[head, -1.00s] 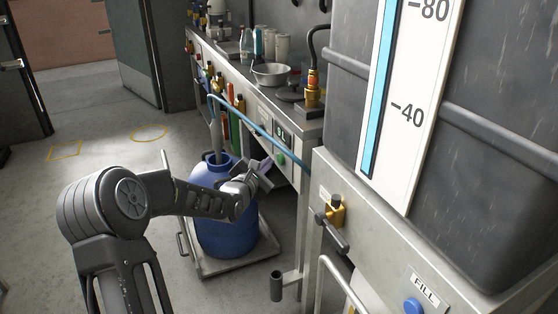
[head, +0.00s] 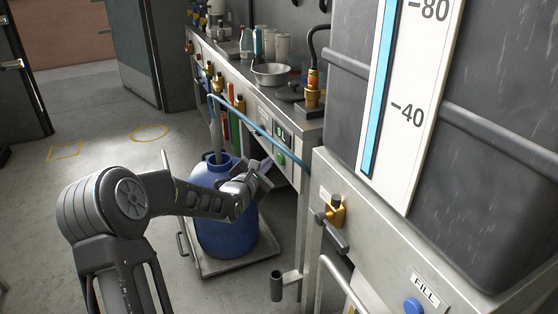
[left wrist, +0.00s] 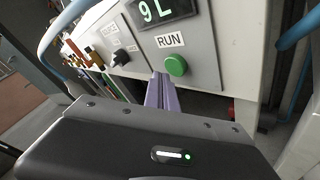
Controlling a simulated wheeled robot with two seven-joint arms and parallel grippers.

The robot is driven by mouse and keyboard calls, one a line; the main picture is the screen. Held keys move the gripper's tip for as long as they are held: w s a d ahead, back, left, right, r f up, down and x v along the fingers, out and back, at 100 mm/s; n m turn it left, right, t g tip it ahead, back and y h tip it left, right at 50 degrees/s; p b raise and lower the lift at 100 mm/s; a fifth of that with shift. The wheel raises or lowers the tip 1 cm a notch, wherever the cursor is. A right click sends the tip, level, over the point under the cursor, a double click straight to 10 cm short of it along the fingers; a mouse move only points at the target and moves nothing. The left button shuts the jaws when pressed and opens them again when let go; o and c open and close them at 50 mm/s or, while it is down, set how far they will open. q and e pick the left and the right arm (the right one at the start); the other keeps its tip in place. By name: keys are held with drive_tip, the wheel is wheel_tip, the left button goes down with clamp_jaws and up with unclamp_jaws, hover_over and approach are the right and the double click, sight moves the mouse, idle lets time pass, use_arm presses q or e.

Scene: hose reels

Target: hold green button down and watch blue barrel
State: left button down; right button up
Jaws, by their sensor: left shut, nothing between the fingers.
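The green button (left wrist: 176,65) sits under a RUN label on a grey panel, below a display (left wrist: 161,10) that reads 9 L. It also shows in the head view (head: 280,158). My left gripper (head: 265,165) is shut and empty, its fingertips at the button. In the left wrist view its purple-grey fingers (left wrist: 160,90) point up at the panel just left of and below the button; I cannot tell whether they touch it. The blue barrel (head: 226,236) stands upright behind my left arm, which hides part of it. My right gripper is not in view.
The barrel stands on a low metal platform (head: 245,262). A blue hose (head: 240,120) runs along the bench (head: 232,62). A large grey tank (head: 490,190) with a level scale stands at right, above a blue FILL button (head: 413,306). Floor at left is clear.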

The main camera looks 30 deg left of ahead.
use_arm(q)
drive_tip(key=shift+w+d, duration=0.25)
drive_tip(key=shift+w, duration=0.1)
drive_tip(key=shift+w+d, duration=0.4)
drive_tip(key=shift+w, duration=0.05)
idle(2.2)
drive_tip(key=shift+s+a, duration=0.1)
idle(3.0)
drive_tip(key=shift+s+a, duration=0.5)
drive_tip(key=shift+s, duration=0.2)
drive_tip(key=shift+s+a+p, duration=0.7)
drive_tip(key=shift+s+a, duration=0.05)
drive_tip(key=shift+s, duration=0.3)
drive_tip(key=shift+s+a+p, duration=0.7)
drive_tip(key=shift+s, duration=0.35)
